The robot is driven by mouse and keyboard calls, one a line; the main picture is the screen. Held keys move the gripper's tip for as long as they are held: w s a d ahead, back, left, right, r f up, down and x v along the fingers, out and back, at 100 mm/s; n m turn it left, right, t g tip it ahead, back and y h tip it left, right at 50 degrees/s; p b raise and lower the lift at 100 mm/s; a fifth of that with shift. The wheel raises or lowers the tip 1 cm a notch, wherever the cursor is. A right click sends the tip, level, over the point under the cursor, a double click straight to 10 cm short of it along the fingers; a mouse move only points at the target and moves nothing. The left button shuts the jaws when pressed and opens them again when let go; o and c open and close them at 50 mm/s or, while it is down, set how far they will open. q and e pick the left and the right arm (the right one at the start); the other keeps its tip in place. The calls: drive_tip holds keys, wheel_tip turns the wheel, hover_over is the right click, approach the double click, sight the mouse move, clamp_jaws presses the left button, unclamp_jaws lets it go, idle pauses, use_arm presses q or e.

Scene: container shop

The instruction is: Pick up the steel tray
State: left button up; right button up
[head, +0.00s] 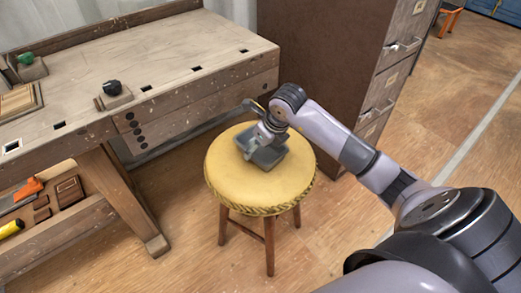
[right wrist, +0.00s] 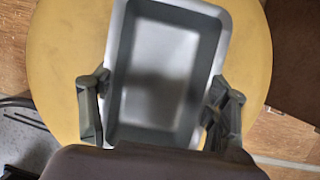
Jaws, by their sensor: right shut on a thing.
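The steel tray (head: 268,155) is a small grey rectangular tray on or just above the yellow cushion of a round stool (head: 228,178) in the head view. My right gripper (head: 264,137) reaches down to it from the right. In the right wrist view the tray (right wrist: 172,60) looks empty, and the fingers of my right gripper (right wrist: 158,112) press on its two long sides near the close end. I cannot tell whether the tray touches the cushion. My left gripper does not show.
A wooden workbench (head: 150,62) with small stands on top is at the left, with tools on its lower shelf (head: 60,225). A brown drawer cabinet (head: 310,50) stands behind the stool. Open wooden floor (head: 455,110) lies to the right.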

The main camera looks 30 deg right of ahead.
drive_tip(key=c, duration=0.6)
drive_tip(key=shift+r, duration=0.15)
